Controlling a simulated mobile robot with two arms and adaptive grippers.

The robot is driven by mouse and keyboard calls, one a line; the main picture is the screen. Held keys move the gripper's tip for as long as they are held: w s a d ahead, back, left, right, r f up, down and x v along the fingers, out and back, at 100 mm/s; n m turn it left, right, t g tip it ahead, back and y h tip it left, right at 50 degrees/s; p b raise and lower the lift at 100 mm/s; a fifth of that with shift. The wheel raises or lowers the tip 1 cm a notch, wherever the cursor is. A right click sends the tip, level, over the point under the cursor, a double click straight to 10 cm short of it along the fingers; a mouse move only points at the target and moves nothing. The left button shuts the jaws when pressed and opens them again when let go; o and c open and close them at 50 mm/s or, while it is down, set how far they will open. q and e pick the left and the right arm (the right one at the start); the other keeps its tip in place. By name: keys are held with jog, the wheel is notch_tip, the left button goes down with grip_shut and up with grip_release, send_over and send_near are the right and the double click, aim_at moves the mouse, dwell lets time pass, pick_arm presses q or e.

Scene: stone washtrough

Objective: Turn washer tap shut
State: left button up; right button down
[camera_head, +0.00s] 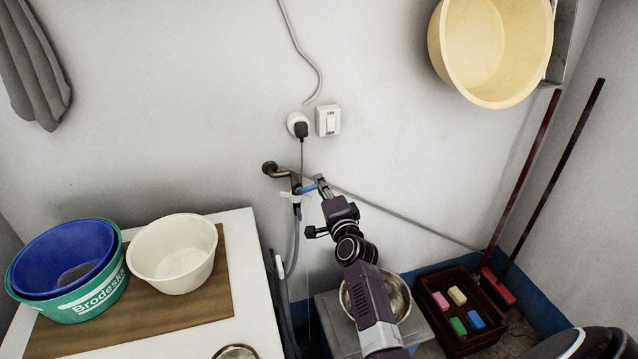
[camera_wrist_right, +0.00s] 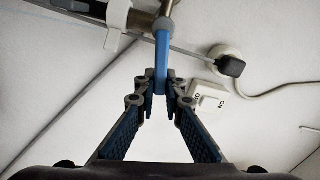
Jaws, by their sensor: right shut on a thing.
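The washer tap (camera_head: 283,174) is a metal tap fixed to the wall in the head view, with a grey hose running down from it. Its blue lever handle (camera_head: 309,188) points right, towards my right gripper (camera_head: 322,186). In the right wrist view the blue handle (camera_wrist_right: 161,62) reaches down from the tap body (camera_wrist_right: 165,12) between the fingertips. My right gripper (camera_wrist_right: 161,88) is shut on the end of this handle. The fingertips hide the handle's very end. My left gripper is not in view.
A white socket with a black plug (camera_head: 299,127) and a switch (camera_head: 328,120) are on the wall above the tap. A white table (camera_head: 240,262) with basins stands left. A metal bowl (camera_head: 398,297) and a crate of soaps (camera_head: 432,312) are lower right.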

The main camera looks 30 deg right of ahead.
jog(key=shift+f+m+b, duration=0.3)
jog(key=shift+f+m, duration=0.4)
jog(key=shift+m, duration=0.4)
jog(key=shift+f, duration=0.1)
jog(key=c, duration=2)
grip_release()
jog(key=shift+v, duration=6.05)
jog(key=shift+d, duration=0.1)
